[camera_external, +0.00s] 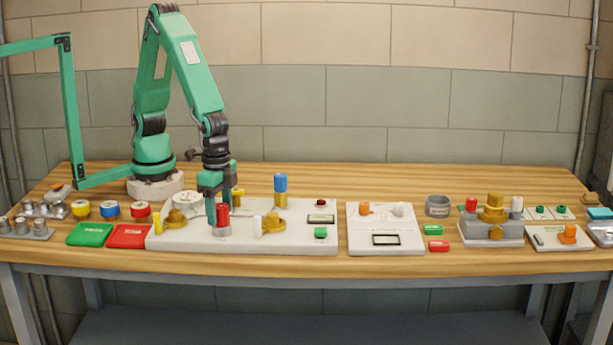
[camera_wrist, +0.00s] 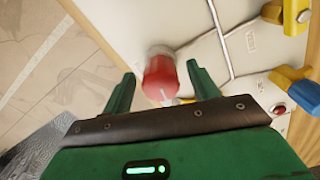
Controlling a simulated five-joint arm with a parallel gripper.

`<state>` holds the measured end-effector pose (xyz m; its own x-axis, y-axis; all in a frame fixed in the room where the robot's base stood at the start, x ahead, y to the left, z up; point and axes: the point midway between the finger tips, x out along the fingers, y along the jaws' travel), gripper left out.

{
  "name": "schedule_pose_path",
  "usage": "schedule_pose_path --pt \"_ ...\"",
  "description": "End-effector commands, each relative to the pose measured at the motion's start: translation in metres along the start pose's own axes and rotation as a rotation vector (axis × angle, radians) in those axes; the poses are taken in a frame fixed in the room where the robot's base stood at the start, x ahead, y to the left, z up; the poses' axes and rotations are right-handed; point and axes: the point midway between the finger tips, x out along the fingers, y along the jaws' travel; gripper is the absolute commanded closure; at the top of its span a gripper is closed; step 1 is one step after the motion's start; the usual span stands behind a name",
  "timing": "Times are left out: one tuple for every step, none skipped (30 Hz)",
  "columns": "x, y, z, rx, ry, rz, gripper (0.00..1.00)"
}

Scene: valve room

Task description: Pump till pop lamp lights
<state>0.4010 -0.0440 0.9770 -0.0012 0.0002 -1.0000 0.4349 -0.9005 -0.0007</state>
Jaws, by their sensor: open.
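My gripper (camera_external: 216,208) is open and points down over the white panel (camera_external: 300,243). In the wrist view its two green fingers (camera_wrist: 161,72) stand on either side of a red cylindrical knob (camera_wrist: 161,78), with gaps showing between fingers and knob. The red knob (camera_external: 223,216) stands upright on the panel in the external view, partly hidden by a finger. A small dark-red dome, perhaps the pop lamp (camera_external: 320,203), sits at the panel's right; it also shows in the wrist view (camera_wrist: 280,110). It does not look brightly lit.
A blue-topped post (camera_external: 281,185) and brass valves (camera_external: 273,223) stand right of my gripper on the panel. A green button (camera_external: 320,233) is at its right front. Green (camera_external: 90,234) and red (camera_external: 129,236) plates lie at left. A second panel (camera_external: 386,248) stands right.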

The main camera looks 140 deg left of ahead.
Motion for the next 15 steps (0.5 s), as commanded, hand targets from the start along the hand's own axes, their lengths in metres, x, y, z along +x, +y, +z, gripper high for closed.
schedule_pose_path --pt "0.0 0.0 0.0001 0.0 0.0 0.0 0.4" --pt "0.0 0.0 0.0001 0.0 0.0 0.0 0.4" --pt "-0.0001 0.0 0.0001 0.0 0.0 0.0 0.44" --pt "-0.0001 0.0 0.0001 0.0 0.0 0.0 0.5" --pt "-0.0001 0.0 0.0001 0.0 0.0 0.0 0.56" --pt "-0.0002 0.0 0.0001 0.0 0.0 0.0 0.64" --pt "-0.0002 0.0 0.0001 0.0 0.0 0.0 0.7" --pt "-0.0002 0.0 0.0001 0.0 0.0 0.0 0.76" --pt "-0.0002 0.0 0.0001 0.0 0.0 0.0 0.84" --pt "-0.0003 0.0 0.0 0.0 0.0 0.0 0.85" --pt "-0.0003 0.0 0.0 0.0 0.0 0.0 0.85" --pt "-0.0003 0.0 0.0 0.001 0.0 0.0 0.85" --pt "-0.0003 0.0 0.0 0.002 0.0 0.0 0.85" --pt "-0.0004 0.0 0.0 0.006 0.0 0.0 0.85" --pt "-0.0004 0.0 0.0 0.012 0.0 0.0 0.85"
